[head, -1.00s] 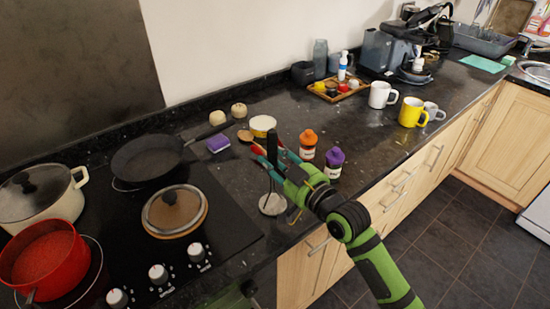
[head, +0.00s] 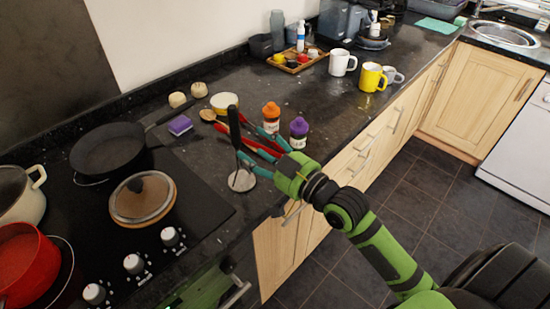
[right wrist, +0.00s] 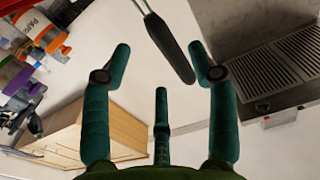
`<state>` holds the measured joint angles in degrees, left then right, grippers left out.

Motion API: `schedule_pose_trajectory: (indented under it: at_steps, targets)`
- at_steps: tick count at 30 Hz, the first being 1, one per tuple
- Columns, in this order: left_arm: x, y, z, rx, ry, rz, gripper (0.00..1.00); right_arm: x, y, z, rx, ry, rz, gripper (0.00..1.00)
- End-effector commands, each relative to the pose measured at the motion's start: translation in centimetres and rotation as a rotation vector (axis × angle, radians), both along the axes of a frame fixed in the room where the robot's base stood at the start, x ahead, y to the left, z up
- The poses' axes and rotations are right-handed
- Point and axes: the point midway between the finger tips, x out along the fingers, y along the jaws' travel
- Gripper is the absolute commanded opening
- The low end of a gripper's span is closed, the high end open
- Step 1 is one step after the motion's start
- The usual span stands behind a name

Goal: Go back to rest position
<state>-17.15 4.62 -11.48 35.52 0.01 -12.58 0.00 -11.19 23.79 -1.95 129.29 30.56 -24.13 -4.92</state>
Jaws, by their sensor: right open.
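My right gripper (head: 254,144) is open and empty over the counter's front part, its teal fingers spread and pointing left. Beside its fingertips stands an upright utensil with a black handle (head: 233,125) and a round metal foot (head: 242,180) on the counter. In the right wrist view the fingers (right wrist: 158,58) are apart, and the black handle (right wrist: 170,45) shows beyond and between them; I cannot tell whether it touches one. My left gripper is out of view.
An orange-capped bottle (head: 270,117) and a purple-capped bottle (head: 298,132) stand just behind the right gripper. Mugs (head: 372,77) stand farther back. Floor (head: 400,190) at right is clear.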

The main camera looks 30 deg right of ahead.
Motion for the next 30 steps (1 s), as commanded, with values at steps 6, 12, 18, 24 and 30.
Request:
schedule_pose_trajectory:
  at_steps: [6, 12, 18, 24, 30]
  targets:
    - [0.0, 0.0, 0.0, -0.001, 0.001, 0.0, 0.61, -3.5, -1.2, -0.1, -0.001, 0.003, 0.002, 0.59]
    - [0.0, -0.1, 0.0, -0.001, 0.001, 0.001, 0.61, -4.8, -1.7, 0.1, 0.0, -0.001, 0.001, 0.59]
    - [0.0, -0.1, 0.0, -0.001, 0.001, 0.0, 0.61, -5.1, -1.8, 0.0, 0.0, 0.0, 0.001, 0.59]
    - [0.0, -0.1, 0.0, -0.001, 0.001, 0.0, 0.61, -6.0, -1.0, -4.0, -0.051, 0.151, -0.012, 0.59]
    - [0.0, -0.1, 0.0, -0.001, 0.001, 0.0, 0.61, -10.8, 0.0, -13.7, -0.185, 0.565, -0.063, 0.59]
